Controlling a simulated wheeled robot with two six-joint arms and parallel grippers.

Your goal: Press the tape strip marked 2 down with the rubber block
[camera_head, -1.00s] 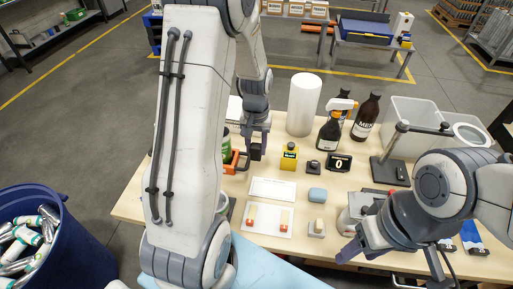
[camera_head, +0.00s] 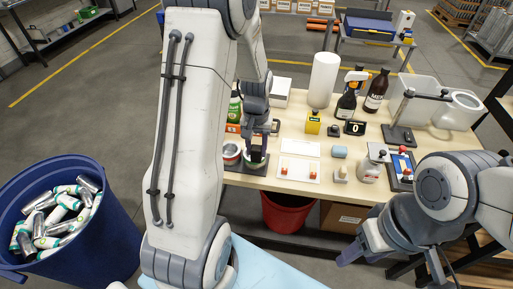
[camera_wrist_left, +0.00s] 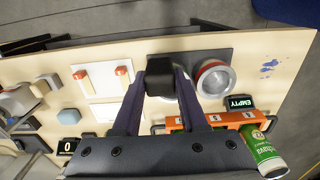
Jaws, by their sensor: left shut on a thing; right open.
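My left gripper (camera_head: 257,163) is shut on a black block (camera_wrist_left: 160,74), which I take to be the rubber block; it shows between the fingertips in the left wrist view. It is over the left part of the table, by a dark plate (camera_wrist_left: 190,60) with a round red-ringed fixture (camera_wrist_left: 215,78). The white plate (camera_head: 298,179) with two strips with orange-red ends lies to the right, apart from the gripper. The strips (camera_wrist_left: 84,80) and (camera_wrist_left: 122,75) show in the left wrist view; their numbers are not legible. My right gripper (camera_head: 358,254) is open, in front of the table.
An orange rack (camera_wrist_left: 210,121), an EMPTY sign (camera_wrist_left: 240,102) and a green can (camera_wrist_left: 265,152) are near the left gripper. A blue-grey block (camera_head: 340,152), a yellow box (camera_head: 313,123) and bottles (camera_head: 375,90) stand further right. A blue bin (camera_head: 85,245) of cans stands left.

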